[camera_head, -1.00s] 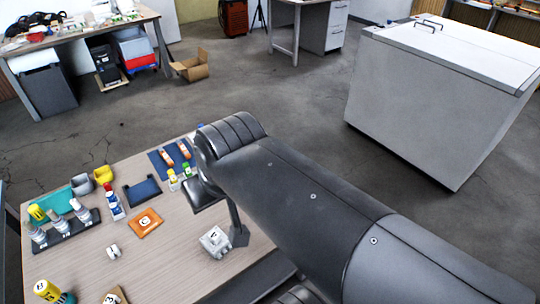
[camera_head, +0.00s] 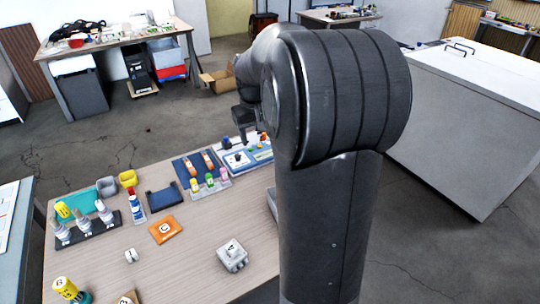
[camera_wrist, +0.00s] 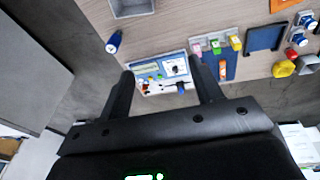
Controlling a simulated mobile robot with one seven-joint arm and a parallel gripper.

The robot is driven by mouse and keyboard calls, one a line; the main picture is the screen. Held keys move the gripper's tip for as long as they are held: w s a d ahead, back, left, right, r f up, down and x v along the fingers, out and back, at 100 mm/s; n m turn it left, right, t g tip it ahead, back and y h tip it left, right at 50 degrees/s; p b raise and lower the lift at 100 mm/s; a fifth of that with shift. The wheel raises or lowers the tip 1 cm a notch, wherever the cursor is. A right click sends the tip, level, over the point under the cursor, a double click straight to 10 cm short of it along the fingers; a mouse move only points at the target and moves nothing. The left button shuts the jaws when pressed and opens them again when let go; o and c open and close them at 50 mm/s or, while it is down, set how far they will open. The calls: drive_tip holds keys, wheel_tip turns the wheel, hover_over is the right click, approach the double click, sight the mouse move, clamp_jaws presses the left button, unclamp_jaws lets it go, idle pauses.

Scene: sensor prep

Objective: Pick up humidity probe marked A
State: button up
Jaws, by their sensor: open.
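A pale grey block (camera_head: 232,256) sits on the front right of the wooden table in the head view, with a dark mark on top that looks like an A. I cannot tell for sure that it is the humidity probe. Several grey-white probes stand upright in a dark rack (camera_head: 88,233) at the table's left; their labels are too small to read. My gripper (camera_wrist: 164,85) is open and empty in the wrist view, its fingers apart above the far edge of the table. An instrument panel with knobs (camera_wrist: 150,75) shows between and beyond the fingers.
The orange pad (camera_head: 165,230), a blue tray (camera_head: 164,197) and small coloured-cap bottles (camera_head: 209,181) lie mid-table. A blue-capped item (camera_wrist: 114,42) shows in the wrist view. My arm covers the table's right side. A large white cabinet (camera_head: 470,130) stands right.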

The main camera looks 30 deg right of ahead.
drive_tip(key=w+d+f, duration=0.2)
drive_tip(key=d+f, duration=0.4)
drive_tip(key=w+d+f+g+y, duration=0.1)
drive_tip(key=w+d+f, duration=0.1)
drive_tip(key=d+f, duration=0.4)
drive_tip(key=w+d+f+g, duration=0.1)
drive_tip(key=w+d+f, duration=0.2)
drive_tip(key=d+f, duration=0.3)
drive_tip(key=shift+d+f+m, duration=0.2)
drive_tip(key=shift+d+m, duration=0.2)
drive_tip(key=shift+d, duration=0.3)
drive_tip(key=shift+d+f, duration=0.2)
drive_tip(key=shift+f, duration=0.4)
wheel_tip(320, 180, down, 10)
drive_tip(key=shift+w, duration=0.1)
drive_tip(key=c, duration=1.1)
drive_tip(key=shift+r, duration=0.15)
